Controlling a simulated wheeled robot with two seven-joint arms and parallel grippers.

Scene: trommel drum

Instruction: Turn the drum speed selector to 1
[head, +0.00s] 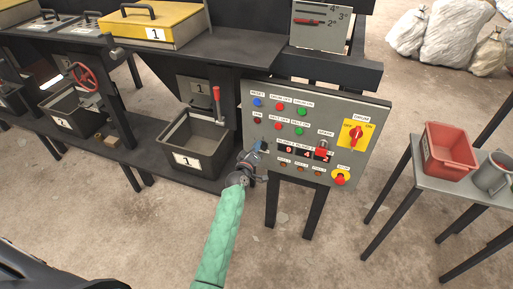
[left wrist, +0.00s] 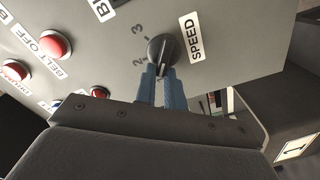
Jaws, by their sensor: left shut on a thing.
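The drum speed selector, a black rotary knob (left wrist: 161,52), sits on the grey control panel (head: 375,110) beside a white SPEED label (left wrist: 192,37). In the left wrist view the digits 2 and 3 show beside the knob; a 1 is not visible there. I cannot tell exactly which digit the knob points at. My left gripper (head: 262,146) is at the panel's lower left edge, its blue fingers (left wrist: 160,88) shut on the knob. The gripper hides the knob in the head view. My right gripper is not in view.
The panel carries several push buttons, a red display (head: 304,153), a yellow-backed red switch (head: 355,133) and a red stop button (head: 340,177). A grey bin (head: 194,161) stands left of the gripper. A table (head: 425,185) with a red crate (head: 450,150) is at right.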

